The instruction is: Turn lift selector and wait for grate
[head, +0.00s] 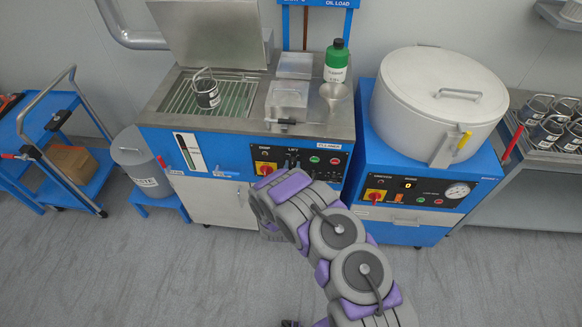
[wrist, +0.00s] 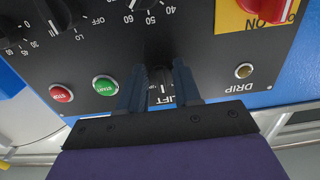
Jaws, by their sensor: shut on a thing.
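In the wrist view my gripper (wrist: 158,76) is shut on the lift selector (wrist: 160,88), a dark knob beside the upside-down LIFT label. The knob is mostly hidden between the fingers, and its exact setting is hard to read. In the head view my arm reaches to the control panel (head: 279,159) of the blue machine, and the arm hides my fingers. The wire grate (head: 233,106) lies in the open basin at the machine's left. A dark cup with a wire handle (head: 206,93) stands on it.
Near the selector are a green START button (wrist: 104,85), a red STOP button (wrist: 61,92), a DRIP lamp (wrist: 243,71) and a red switch (wrist: 273,8). A white round vessel (head: 430,95) stands at right. Floor is clear in front.

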